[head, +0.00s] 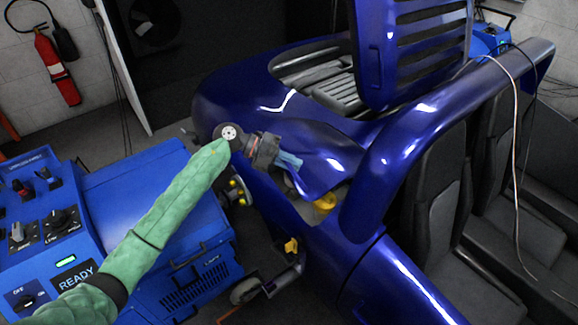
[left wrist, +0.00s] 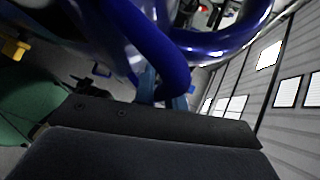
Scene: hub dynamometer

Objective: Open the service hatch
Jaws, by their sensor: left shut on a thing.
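The service hatch (head: 335,158) appears to be the glossy blue flap on the car's side. It is tilted up from the body, and a yellow cap (head: 325,202) shows in the opening under it. My left gripper (head: 291,162) is at the flap's left edge, shut on it. In the left wrist view, the gripper's fingers (left wrist: 163,92) close around a blue curved edge, partly hidden by the dark gripper body. My right gripper is in neither view.
A raised slatted cover (head: 412,55) stands above the car's rear. A blue dynamometer console (head: 50,225) and blue cabinet (head: 165,220) stand left, under my arm. Black seats (head: 445,190) are right. A red extinguisher (head: 57,68) hangs on the wall.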

